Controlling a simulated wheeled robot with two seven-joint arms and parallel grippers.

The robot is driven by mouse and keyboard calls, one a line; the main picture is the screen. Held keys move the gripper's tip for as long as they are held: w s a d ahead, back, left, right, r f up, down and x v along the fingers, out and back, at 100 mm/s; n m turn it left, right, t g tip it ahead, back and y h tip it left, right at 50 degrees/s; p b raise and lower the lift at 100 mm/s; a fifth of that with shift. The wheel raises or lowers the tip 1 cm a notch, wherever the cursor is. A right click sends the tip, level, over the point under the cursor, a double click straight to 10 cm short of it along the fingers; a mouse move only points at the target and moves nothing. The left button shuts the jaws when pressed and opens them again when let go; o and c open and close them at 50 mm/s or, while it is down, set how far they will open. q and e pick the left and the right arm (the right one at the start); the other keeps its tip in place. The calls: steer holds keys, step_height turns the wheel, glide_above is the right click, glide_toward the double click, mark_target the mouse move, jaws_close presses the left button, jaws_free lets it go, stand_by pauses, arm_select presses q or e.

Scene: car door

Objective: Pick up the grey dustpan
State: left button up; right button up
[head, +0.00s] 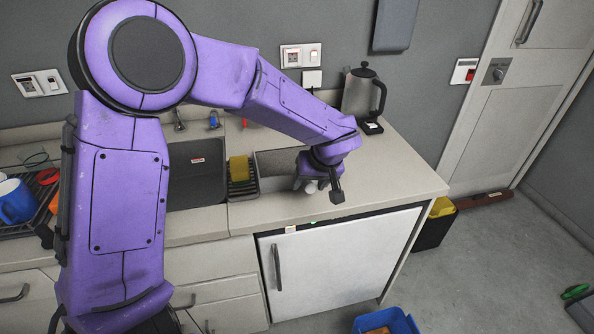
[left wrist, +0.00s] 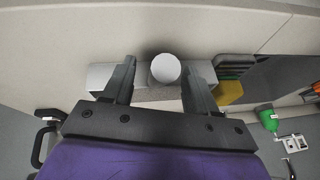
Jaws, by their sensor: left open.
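The grey dustpan (head: 278,163) lies on the counter to the right of the sink, partly hidden behind my left gripper. In the left wrist view its pale round handle end (left wrist: 165,68) shows between the fingers, with its grey body (left wrist: 101,76) behind them. My left gripper (head: 320,187) is open and points down over the handle's end. In the left wrist view my gripper (left wrist: 158,66) has one finger on each side of the handle, with a gap on the left; contact on the right cannot be told. My right gripper is not in view.
A yellow sponge (head: 239,168) stands in a dark rack beside the sink (head: 197,172). A kettle (head: 362,92) stands at the back right. A blue mug (head: 16,202) is at the far left. The counter's right end is clear.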

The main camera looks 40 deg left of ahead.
arm_select(q)
steer(key=shift+x, duration=1.1)
steer(key=shift+a+r, duration=0.1)
steer(key=shift+r, duration=0.1)
jaws_close()
